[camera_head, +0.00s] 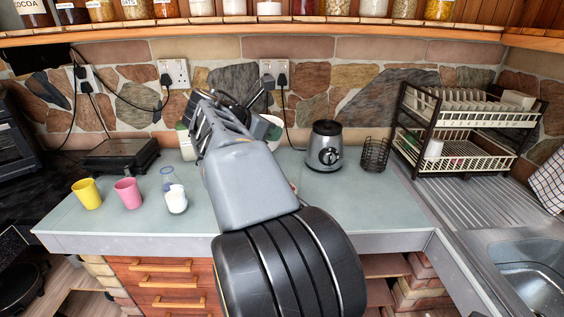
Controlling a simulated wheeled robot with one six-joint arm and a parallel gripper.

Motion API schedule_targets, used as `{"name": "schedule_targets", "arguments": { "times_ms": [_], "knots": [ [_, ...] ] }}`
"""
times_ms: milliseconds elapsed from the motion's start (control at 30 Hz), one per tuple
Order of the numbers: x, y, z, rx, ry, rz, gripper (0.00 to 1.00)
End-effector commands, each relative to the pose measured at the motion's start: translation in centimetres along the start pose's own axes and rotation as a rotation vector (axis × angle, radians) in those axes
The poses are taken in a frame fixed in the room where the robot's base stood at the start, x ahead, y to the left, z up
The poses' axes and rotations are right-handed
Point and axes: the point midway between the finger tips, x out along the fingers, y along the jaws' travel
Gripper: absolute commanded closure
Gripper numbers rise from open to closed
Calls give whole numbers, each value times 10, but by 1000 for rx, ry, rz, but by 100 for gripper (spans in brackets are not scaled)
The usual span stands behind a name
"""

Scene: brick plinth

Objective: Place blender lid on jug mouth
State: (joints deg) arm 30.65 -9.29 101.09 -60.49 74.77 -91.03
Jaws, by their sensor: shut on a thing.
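A silver blender (326,147) with a dark top and a round front dial stands upright on the counter, right of my arm. I cannot make out a separate jug or its mouth. My gripper (232,97) is at the far end of my arm, left of the blender and apart from it, in front of the stone wall. It is shut on a dark thing, which seems to be the blender lid; my wrist mostly hides it, so its shape and tilt are unclear.
A wire holder (375,155) and a dish rack (465,130) stand right of the blender. A yellow cup (87,194), pink cup (128,193) and glass bottle (173,192) stand at left. A jar shelf (410,28) runs above. The counter before the blender is clear.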

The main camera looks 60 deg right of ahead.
Motion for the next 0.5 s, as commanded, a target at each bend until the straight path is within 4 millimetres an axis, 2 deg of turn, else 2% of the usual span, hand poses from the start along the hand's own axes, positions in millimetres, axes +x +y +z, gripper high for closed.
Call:
{"name": "schedule_targets", "arguments": {
  "times_ms": [33, 100, 233, 400, 500],
  "knots": [
    [4, -22, 16, 49, -8, -68, 100],
    [5, -49, 31, 98, -15, -148, 100],
    [3, -88, 48, 162, -26, -250, 100],
    [-2, -115, 57, 203, -33, -314, 100],
    [1, -113, 56, 208, -34, -330, 100]
  ]
}}
